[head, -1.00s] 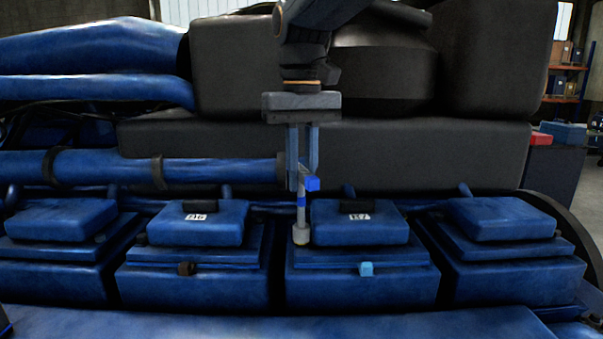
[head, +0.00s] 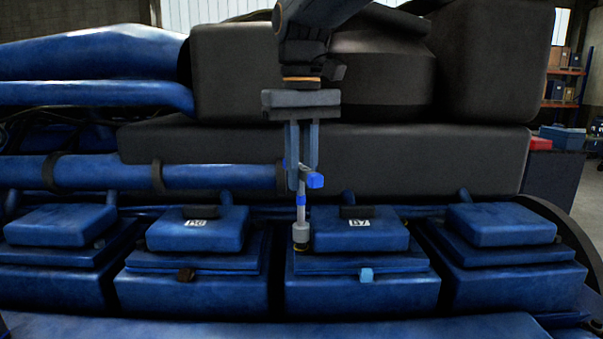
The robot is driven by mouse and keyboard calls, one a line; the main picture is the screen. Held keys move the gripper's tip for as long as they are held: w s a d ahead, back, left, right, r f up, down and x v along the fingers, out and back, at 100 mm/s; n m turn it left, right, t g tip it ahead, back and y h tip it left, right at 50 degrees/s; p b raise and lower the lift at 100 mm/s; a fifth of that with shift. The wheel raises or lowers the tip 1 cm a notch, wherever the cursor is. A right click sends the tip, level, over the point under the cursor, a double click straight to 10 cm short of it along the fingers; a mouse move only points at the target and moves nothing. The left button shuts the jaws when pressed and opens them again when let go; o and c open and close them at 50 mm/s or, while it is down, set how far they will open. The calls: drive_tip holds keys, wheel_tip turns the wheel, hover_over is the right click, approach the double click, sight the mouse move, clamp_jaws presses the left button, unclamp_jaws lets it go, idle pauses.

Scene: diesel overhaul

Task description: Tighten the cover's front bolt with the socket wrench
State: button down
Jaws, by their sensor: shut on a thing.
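My gripper (head: 302,180) points down and is shut on the socket wrench's handle. The wrench (head: 301,212) hangs upright, with a blue handle end, a blue band on its shaft and a grey socket at the bottom. The socket is at the left edge of the blue cover (head: 360,238), which has a white label that seems to read B7. A small dark bolt head (head: 301,247) shows directly under the socket; whether they touch I cannot tell.
Another labelled blue cover (head: 197,236) stands to the left, with unlabelled covers further out on both sides. A blue pipe (head: 220,174) and a dark housing (head: 420,155) lie behind.

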drive_tip(key=n, duration=0.8)
drive_tip(key=shift+w, duration=0.1)
drive_tip(key=n, duration=0.3)
drive_tip(key=shift+n, duration=0.3)
drive_tip(key=n, duration=0.8)
drive_tip(key=shift+w, duration=0.1)
drive_tip(key=n, duration=0.3)
drive_tip(key=shift+n, duration=0.3)
drive_tip(key=n, duration=0.4)
drive_tip(key=shift+w+n, duration=0.1)
drive_tip(key=shift+n, duration=1.8)
